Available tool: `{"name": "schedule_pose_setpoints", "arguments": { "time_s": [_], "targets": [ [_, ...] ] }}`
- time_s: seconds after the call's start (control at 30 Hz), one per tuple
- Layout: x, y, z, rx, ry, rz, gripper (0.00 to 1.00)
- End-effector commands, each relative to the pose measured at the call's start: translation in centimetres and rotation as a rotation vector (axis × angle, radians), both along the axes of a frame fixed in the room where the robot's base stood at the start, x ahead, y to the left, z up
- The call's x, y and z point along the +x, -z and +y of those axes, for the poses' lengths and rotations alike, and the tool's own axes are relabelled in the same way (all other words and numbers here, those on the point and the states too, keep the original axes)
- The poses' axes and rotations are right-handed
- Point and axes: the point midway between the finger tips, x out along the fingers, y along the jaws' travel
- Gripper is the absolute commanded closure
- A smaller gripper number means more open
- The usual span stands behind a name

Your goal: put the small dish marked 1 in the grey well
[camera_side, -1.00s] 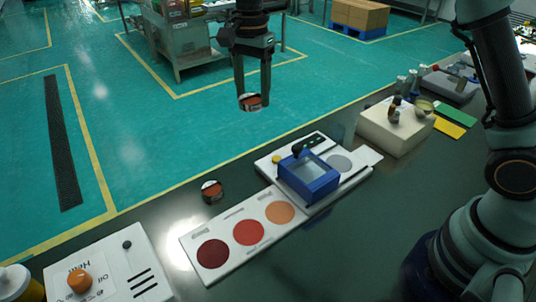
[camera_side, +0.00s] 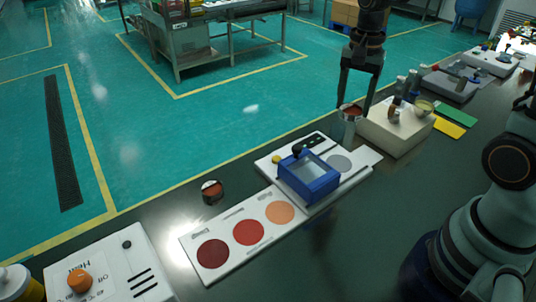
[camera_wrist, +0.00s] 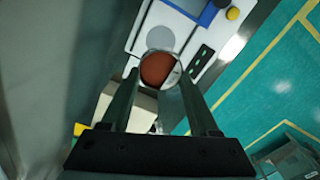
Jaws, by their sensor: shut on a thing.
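My gripper (camera_side: 354,109) is shut on a small round dish (camera_side: 350,112) with red-brown contents. It holds the dish up by the left edge of the cream block. The wrist view shows the dish (camera_wrist: 158,70) between the fingertips; I cannot read a mark on it. The grey well (camera_side: 340,163) is a flat grey disc in the white plate, right of the blue sieve frame (camera_side: 322,192). The well looks empty and lies below and slightly left of the dish in the side view. In the wrist view the well (camera_wrist: 160,38) shows just beyond the dish.
Another small dish (camera_side: 212,191) stands on the dark table. A white card (camera_side: 212,276) has three reddish discs. The cream block (camera_side: 402,140), with small items on top, is close to my gripper. A white heater (camera_side: 112,272) is at the front left.

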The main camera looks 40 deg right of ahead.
Motion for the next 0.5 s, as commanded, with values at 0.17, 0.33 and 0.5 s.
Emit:
{"name": "schedule_pose_setpoints", "arguments": {
  "time_s": [0.17,0.33,0.5],
  "targets": [
    [-0.1,4.6,0.1,0.001,0.0,0.008,0.93],
    [-0.1,8.4,0.1,0.001,0.0,0.006,0.93],
    [0.0,10.5,0.1,0.0,0.0,0.002,0.93]
  ]
}}
